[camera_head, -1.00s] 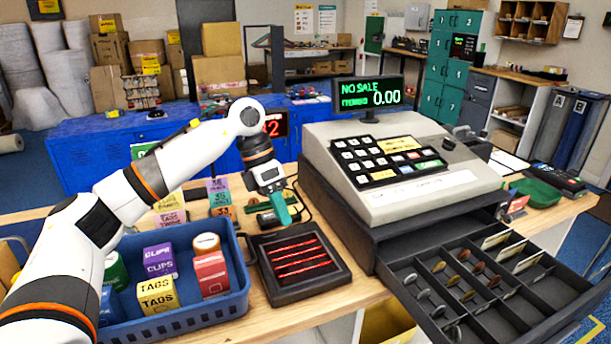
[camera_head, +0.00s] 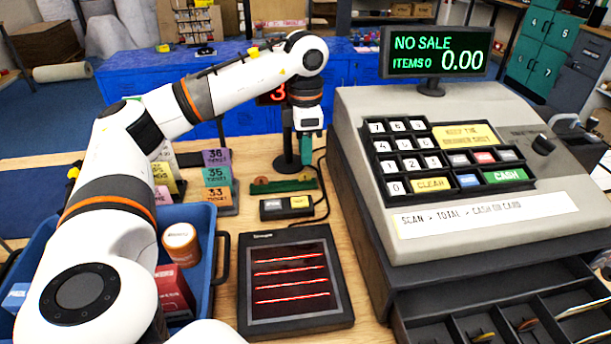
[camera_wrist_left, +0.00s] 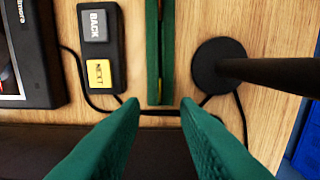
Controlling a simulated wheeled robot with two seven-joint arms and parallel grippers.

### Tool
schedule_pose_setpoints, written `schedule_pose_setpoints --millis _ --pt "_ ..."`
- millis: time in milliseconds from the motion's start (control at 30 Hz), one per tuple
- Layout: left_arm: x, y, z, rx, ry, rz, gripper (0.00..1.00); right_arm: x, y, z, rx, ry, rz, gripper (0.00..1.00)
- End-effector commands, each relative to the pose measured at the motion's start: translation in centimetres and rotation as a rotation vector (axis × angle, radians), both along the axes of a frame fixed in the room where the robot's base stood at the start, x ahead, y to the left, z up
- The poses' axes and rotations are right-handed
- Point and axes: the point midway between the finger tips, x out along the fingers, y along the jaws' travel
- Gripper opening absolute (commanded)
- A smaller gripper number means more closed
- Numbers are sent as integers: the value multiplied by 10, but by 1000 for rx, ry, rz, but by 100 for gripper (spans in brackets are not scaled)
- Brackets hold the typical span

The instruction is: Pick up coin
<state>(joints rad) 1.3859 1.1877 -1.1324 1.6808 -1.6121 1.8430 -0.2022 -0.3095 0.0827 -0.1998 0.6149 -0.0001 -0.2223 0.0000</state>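My left gripper (camera_head: 306,148) points down beyond the scanner pad, close above a narrow green holder (camera_head: 283,185) on the counter. In the left wrist view its two green fingers (camera_wrist_left: 160,112) are apart with nothing visible between them. The green holder (camera_wrist_left: 153,45) lies ahead of the fingertips, with a dark slot along it. Brownish round pieces show at its ends in the head view; I cannot tell if they are coins. A few coins (camera_head: 482,336) stand in the open cash drawer (camera_head: 410,310) at lower right. My right gripper is not in view.
The cash register (camera_head: 480,200) stands right of the scanner pad (camera_head: 293,280). A BACK/NEXT button box (camera_head: 287,207) and cable lie near the green holder. A black post stands beside the gripper. A blue bin (camera_head: 205,225) with cartons is at left, ticket blocks (camera_head: 216,177) behind.

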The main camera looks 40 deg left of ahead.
Motion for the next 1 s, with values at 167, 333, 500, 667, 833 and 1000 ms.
schedule_pose_setpoints --millis 167,333,500,667,833,1000 --pt "0 -1 -15 2 4 0 28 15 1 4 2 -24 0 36" --pt "2 -3 -42 1 3 1 28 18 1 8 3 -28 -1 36" --pt "2 -3 -54 0 1 0 28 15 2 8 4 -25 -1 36" --pt "3 -3 -55 -1 -1 0 28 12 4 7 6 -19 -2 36" --pt "3 -3 -55 0 0 0 9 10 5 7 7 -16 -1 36" --pt "3 -3 -55 0 0 1 0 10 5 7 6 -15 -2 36"
